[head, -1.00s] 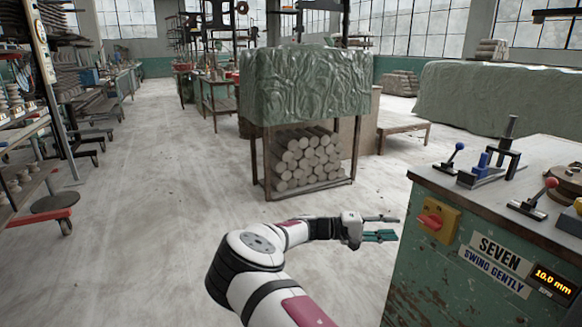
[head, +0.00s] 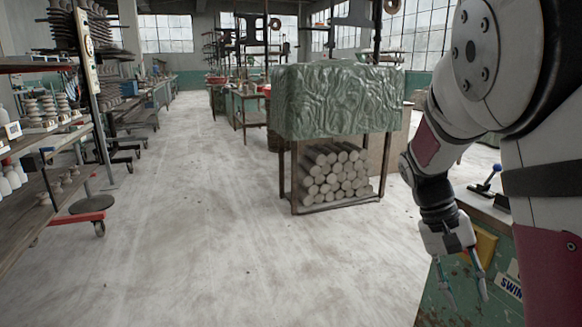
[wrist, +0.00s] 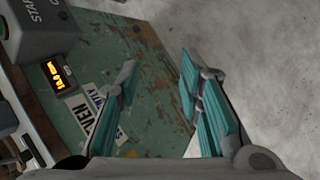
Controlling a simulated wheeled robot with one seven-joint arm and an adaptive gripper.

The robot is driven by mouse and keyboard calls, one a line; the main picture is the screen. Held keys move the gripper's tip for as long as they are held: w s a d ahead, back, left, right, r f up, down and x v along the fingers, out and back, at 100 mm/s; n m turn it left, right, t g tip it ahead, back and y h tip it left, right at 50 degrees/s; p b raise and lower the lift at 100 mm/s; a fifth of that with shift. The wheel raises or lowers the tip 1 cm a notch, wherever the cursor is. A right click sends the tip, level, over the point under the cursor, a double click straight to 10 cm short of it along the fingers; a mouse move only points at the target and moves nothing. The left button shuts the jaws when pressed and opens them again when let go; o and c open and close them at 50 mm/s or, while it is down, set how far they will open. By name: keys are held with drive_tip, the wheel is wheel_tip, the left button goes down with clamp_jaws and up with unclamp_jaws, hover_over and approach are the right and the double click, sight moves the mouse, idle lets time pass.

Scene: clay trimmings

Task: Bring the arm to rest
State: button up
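My gripper (head: 462,281) hangs pointing down at the lower right of the head view, in front of the green machine cabinet (head: 440,308). My arm is folded, with its upper links raised along the right side of the picture. In the wrist view the two teal-padded fingers (wrist: 160,95) are spread apart with nothing between them. Behind them the wrist view shows the worn green cabinet front (wrist: 150,68), a sign, and a lit orange display (wrist: 60,76). Much of the cabinet is hidden by my arm in the head view.
A rack of clay cylinders (head: 335,174) under a green plastic-draped block (head: 335,100) stands ahead. Shelves with pottery (head: 45,110) and a red wheeled base (head: 80,218) line the left. A blue-knobbed lever (head: 488,180) stands on the cabinet top. The middle floor is clear.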

drive_tip(key=s+a+r+n+t+y, duration=0.15)
drive_tip(key=s+a, duration=0.25)
drive_tip(key=s, duration=0.5)
drive_tip(key=s+a+r+n+t+y, duration=0.1)
drive_tip(key=s+a+r+t, duration=0.2)
drive_tip(key=s, duration=0.6)
drive_tip(key=s+a+r+n+y, duration=0.1)
drive_tip(key=s+a+r+y, duration=0.15)
drive_tip(key=s+a, duration=0.4)
wheel_tip(320, 180, up, 30)
drive_tip(key=s+d+t+h+p, duration=0.1)
drive_tip(key=t+p, duration=0.3)
drive_tip(key=p, duration=2.4)
drive_tip(key=shift+s+d, duration=0.3)
drive_tip(key=shift+s, duration=0.25)
drive_tip(key=shift+f, duration=0.1)
